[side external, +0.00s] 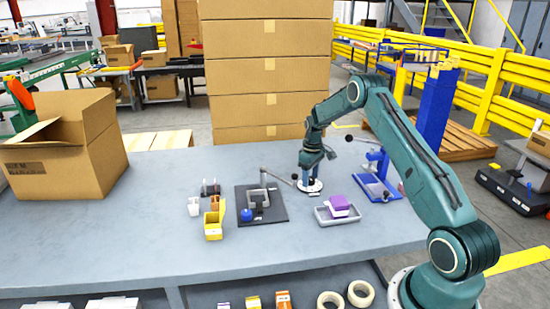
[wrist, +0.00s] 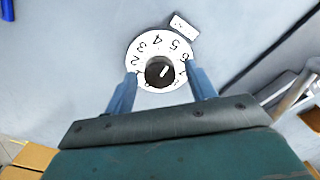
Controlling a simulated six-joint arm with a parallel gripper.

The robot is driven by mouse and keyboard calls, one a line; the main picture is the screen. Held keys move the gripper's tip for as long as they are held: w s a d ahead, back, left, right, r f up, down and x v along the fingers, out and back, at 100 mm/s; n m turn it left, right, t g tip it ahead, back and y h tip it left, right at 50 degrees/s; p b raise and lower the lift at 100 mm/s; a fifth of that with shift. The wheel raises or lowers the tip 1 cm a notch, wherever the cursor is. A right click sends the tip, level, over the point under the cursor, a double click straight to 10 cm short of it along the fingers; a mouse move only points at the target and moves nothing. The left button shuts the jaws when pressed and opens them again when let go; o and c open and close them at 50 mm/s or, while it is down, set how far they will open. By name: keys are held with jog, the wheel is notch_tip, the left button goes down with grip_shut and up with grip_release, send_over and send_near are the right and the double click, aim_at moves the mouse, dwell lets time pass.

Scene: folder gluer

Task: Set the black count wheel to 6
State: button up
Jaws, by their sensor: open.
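The black count wheel (wrist: 160,72) is a round knob in the middle of a white dial (wrist: 149,46) with black digits around its rim. A short white mark on the knob points up and to the right, roughly toward the 5–6 side; the exact digit is hard to tell. My gripper (wrist: 160,68) is open, its two blue fingers on either side of the knob and overlapping the dial's edges in the wrist view. I cannot tell whether they touch. In the side view my gripper (side external: 312,178) points down over the white dial (side external: 309,188), and the knob is largely hidden.
A small white label (wrist: 184,27) lies beside the dial. A grey tray (side external: 325,217) with purple blocks stands in front; a blue fixture (side external: 377,188) is to the right. A black plate (side external: 273,213) with a metal frame and lever is left.

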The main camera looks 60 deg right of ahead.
jog(key=c, duration=1)
jog(key=shift+o, duration=0.2)
jog(key=shift+m, duration=3.5)
jog(key=o, duration=1)
jog(key=shift+c, duration=0.2)
jog(key=shift+r, duration=0.1)
